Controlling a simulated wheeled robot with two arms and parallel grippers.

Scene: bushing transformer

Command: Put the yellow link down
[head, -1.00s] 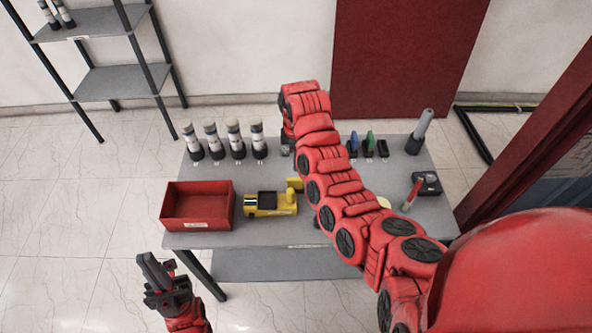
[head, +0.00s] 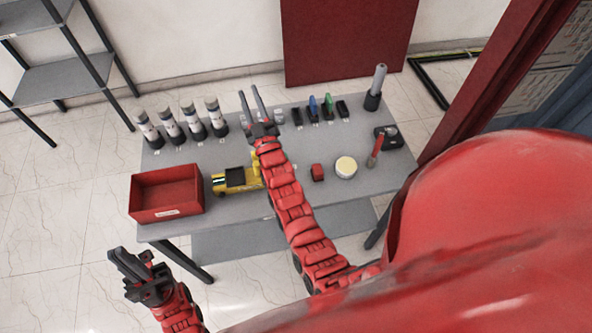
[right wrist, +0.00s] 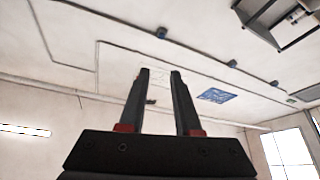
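My right gripper (head: 249,94) is in the head view over the back of the table, its two fingers apart and pointing away and up. In the right wrist view its fingers (right wrist: 160,78) are apart with nothing held between them. A yellow and black device (head: 234,184) lies on the table beside the red bin, partly hidden by my right arm. I cannot make out a separate yellow link. My left gripper (head: 132,268) is off the table at the front left; its finger gap is unclear.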

